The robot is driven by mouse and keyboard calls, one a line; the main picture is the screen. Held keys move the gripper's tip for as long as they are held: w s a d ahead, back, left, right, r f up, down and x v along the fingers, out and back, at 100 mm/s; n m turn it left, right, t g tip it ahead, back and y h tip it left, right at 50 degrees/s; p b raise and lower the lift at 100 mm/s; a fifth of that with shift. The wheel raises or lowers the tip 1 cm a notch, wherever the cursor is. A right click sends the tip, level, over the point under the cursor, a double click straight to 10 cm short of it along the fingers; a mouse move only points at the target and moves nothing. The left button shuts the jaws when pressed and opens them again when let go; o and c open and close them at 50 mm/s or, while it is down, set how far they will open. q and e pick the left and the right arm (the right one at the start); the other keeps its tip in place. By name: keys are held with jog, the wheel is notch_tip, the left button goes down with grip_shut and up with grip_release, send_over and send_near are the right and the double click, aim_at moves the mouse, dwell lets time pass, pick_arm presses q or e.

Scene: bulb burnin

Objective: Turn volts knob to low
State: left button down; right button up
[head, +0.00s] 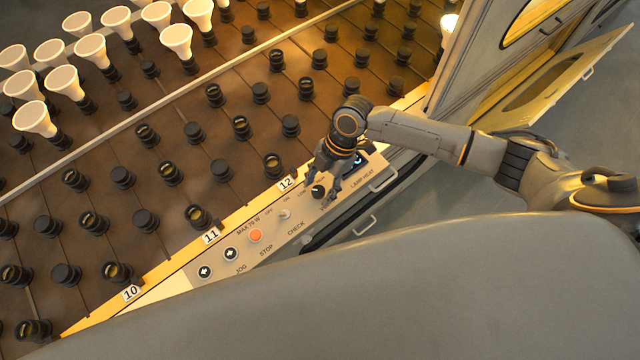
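The control panel (215,257) runs along the front edge of the bulb rack. A black round knob (318,191) sits near the panel's right part, beside a label partly covered by my gripper, so I cannot read it fully. My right gripper (322,187) reaches down over the panel, its fingers spread apart with the knob between or just below them. I cannot tell whether the fingers touch the knob. Nothing is seen held. My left gripper is not in view.
The panel also has an orange button (255,236), a small pale switch (285,214) and black buttons (231,254). The rack (110,205) holds many black sockets, with white bulbs (36,119) at upper left. A grey cabinet door (490,60) stands at upper right.

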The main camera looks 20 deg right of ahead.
jog(key=shift+r, duration=0.1)
jog(key=v, duration=1.1)
jog(key=shift+d+r, duration=0.2)
jog(key=shift+r, duration=0.15)
